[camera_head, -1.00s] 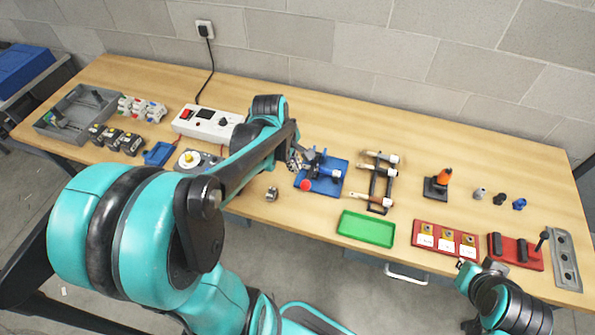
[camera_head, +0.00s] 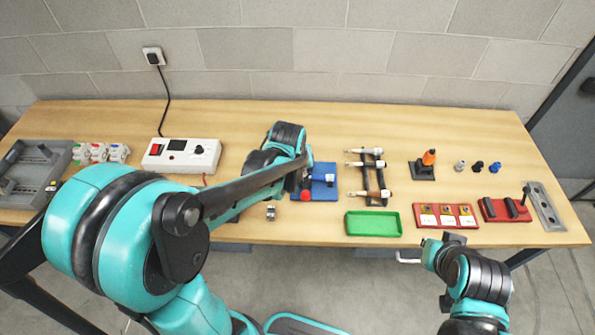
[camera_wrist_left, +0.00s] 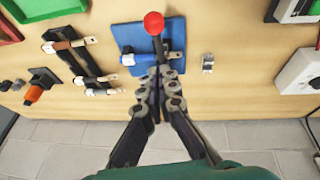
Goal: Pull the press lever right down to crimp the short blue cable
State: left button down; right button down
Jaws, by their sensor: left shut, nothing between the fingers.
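The crimping press has a blue base (camera_head: 325,172), which also shows in the left wrist view (camera_wrist_left: 130,37). Its lever ends in a red ball knob (camera_wrist_left: 154,23), seen at the base's front left in the head view (camera_head: 305,195). A pale cable lug (camera_wrist_left: 128,60) beside a blue part shows at the press; whether it is the short blue cable's end I cannot tell. My left gripper (camera_wrist_left: 157,75) is shut and empty, its fingertips close to the lever below the knob; contact is unclear. My right gripper (camera_head: 445,238) is beyond the front edge, its fingers unclear.
A rack of cables (camera_head: 372,180) stands right of the press, with a green tray (camera_head: 373,223) in front. A small metal part (camera_head: 270,212) lies left of the press. A white power unit (camera_head: 182,154) stands farther left. Bare wood lies behind the press.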

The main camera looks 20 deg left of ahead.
aim_at(303, 196)
pick_arm(q)
jog(key=f, duration=0.2)
jog(key=f+b, duration=0.1)
jog(key=f, duration=0.1)
jog(key=f+b, duration=0.1)
jog(key=f, duration=0.2)
jog(key=shift+w+d, duration=0.3)
jog(key=shift+d, duration=0.05)
jog(key=shift+s+d+f, duration=0.1)
jog(key=shift+s+f, duration=0.1)
jog(key=shift+f, duration=0.2)
jog(key=f+b, duration=0.1)
jog(key=s+f+b, duration=0.1)
jog(key=f+b, duration=0.1)
jog(key=shift+d, duration=0.15)
jog(key=shift+s, duration=0.25)
